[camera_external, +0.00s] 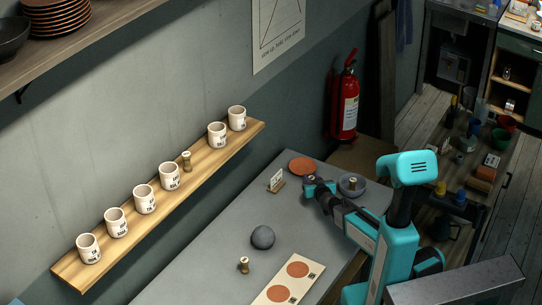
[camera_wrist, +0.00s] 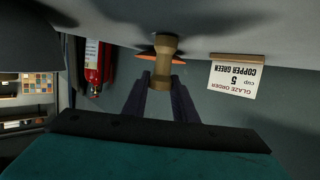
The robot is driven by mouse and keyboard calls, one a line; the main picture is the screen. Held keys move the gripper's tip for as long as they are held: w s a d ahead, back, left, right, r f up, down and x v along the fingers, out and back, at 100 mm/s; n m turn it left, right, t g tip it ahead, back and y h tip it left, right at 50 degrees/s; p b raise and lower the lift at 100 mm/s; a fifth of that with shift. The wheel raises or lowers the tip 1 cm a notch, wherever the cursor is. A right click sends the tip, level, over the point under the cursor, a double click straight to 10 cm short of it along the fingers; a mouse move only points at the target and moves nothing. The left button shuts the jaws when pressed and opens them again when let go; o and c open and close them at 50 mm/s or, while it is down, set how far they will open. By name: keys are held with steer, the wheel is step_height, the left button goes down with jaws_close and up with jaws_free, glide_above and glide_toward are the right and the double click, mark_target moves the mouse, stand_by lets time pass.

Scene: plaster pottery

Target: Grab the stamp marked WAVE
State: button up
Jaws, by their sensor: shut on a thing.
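My gripper (camera_external: 315,188) is low over the grey table at its far end. It is shut on a small tan stamp (camera_external: 311,179). In the wrist view, which is upside down, the stamp (camera_wrist: 165,58) is upright between the fingertips of my gripper (camera_wrist: 161,82). Similar stamps show elsewhere: one (camera_external: 352,183) at the grey bowl, one (camera_external: 244,265) near the front of the table, and one (camera_external: 186,160) on the wooden shelf. No WAVE marking is readable on any stamp.
A glaze order card (camera_wrist: 235,78) reading copper green stands close beside the held stamp. A terracotta disc (camera_external: 302,166) lies behind it, and a grey bowl (camera_external: 350,190) is to the right.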

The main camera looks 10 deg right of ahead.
mark_target(312, 178)
steer(key=shift+r+p, duration=1)
steer(key=shift+r, duration=3.85)
steer(key=shift+f, duration=0.1)
